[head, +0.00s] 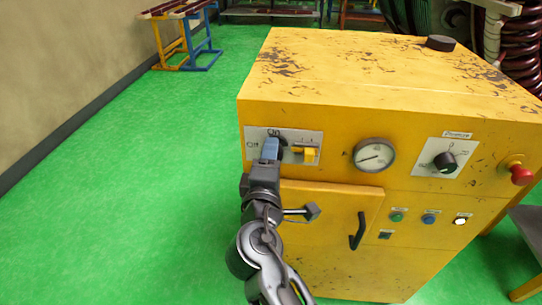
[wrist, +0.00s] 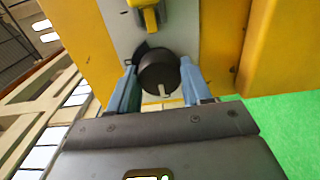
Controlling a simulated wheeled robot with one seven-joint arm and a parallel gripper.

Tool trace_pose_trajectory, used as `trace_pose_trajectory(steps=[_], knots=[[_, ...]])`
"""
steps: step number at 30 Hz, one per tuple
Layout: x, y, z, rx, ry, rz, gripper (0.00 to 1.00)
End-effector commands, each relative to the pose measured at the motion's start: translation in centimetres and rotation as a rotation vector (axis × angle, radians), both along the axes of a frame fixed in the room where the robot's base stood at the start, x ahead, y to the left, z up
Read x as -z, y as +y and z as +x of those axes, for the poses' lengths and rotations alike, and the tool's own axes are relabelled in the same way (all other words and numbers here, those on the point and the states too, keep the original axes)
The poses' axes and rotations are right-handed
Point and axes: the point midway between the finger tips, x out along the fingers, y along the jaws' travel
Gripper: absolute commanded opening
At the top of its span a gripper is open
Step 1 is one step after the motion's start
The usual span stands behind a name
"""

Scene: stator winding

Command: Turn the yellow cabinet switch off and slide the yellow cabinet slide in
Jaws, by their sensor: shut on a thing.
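The yellow cabinet (head: 335,115) stands in the middle of the head view. On its front, a grey plate carries the rotary switch, with "Off" printed at left and "On" above. My gripper (head: 269,148) is at this switch and covers most of it in the head view. The wrist view shows the black round switch knob (wrist: 160,72) with a pale mark, between the two blue fingers of my gripper (wrist: 157,85), which are shut on it. The yellow slide (head: 309,154) is just right of the switch; it also shows in the wrist view (wrist: 150,17).
A cabinet door (head: 330,225) with a black handle (head: 358,232) is below. A gauge (head: 374,156), a black dial (head: 445,161), a red button (head: 521,174) and small buttons lie further right. The green floor (head: 120,180) at left is clear; trestles (head: 185,45) stand behind.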

Motion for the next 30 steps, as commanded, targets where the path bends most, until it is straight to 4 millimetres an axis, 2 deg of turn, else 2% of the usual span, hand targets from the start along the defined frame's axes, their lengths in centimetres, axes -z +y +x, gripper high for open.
trace_pose_trajectory(steps=[10, 11, 18, 26, 30], knots=[[0.1, 0.2, 0.0, -0.004, 0.0, -0.005, 0.18], [0.1, 0.2, 0.0, -0.004, 0.0, -0.005, 0.51], [0.0, 0.1, 0.0, -0.002, 0.0, -0.004, 0.74], [0.0, 0.1, -0.1, -0.001, 0.0, -0.003, 0.74], [0.2, 0.1, -1.4, -0.002, 0.001, -0.004, 0.74]])
